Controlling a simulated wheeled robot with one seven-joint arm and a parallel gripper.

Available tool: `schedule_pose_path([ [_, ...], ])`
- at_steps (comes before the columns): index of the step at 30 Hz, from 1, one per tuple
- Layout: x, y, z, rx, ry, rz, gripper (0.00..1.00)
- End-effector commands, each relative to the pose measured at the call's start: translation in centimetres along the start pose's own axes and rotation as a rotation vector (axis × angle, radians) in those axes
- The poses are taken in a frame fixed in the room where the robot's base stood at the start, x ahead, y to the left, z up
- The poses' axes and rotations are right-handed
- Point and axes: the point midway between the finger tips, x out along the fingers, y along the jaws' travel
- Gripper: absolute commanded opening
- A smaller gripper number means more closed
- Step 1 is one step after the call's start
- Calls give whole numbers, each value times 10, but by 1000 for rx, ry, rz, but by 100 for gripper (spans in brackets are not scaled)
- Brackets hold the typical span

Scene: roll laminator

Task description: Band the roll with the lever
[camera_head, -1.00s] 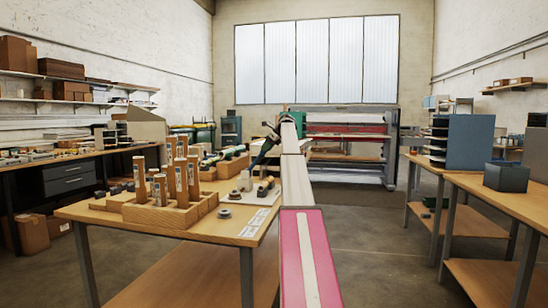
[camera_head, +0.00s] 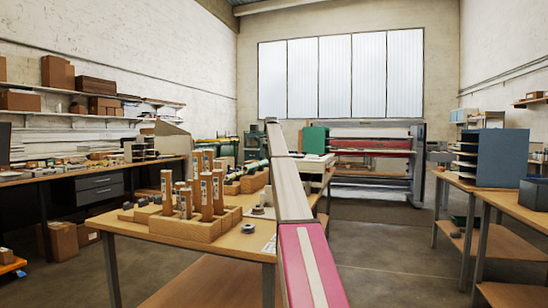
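Several upright brown rolls (camera_head: 206,196) with pale labels stand in a wooden block (camera_head: 196,229) on the near table (camera_head: 125,225). I cannot tell which roll is the one to band, and I cannot make out a lever. My pink and white arm stretches up the middle of the view and covers part of the table. My gripper is not visible beyond the arm's far end.
A right-hand bench (camera_head: 504,197) holds a blue-grey shelved sorter (camera_head: 493,158) and a dark bin (camera_head: 534,193). A left workbench (camera_head: 70,176) runs along the wall. Bare floor (camera_head: 385,245) lies between the near table and the right bench.

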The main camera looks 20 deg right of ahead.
Motion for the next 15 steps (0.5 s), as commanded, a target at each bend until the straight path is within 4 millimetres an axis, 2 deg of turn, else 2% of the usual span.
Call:
schedule_pose_path([
  [14,3,1,3,-2,11,-1,0],
  [15,3,1,3,-3,11,-1,48],
])
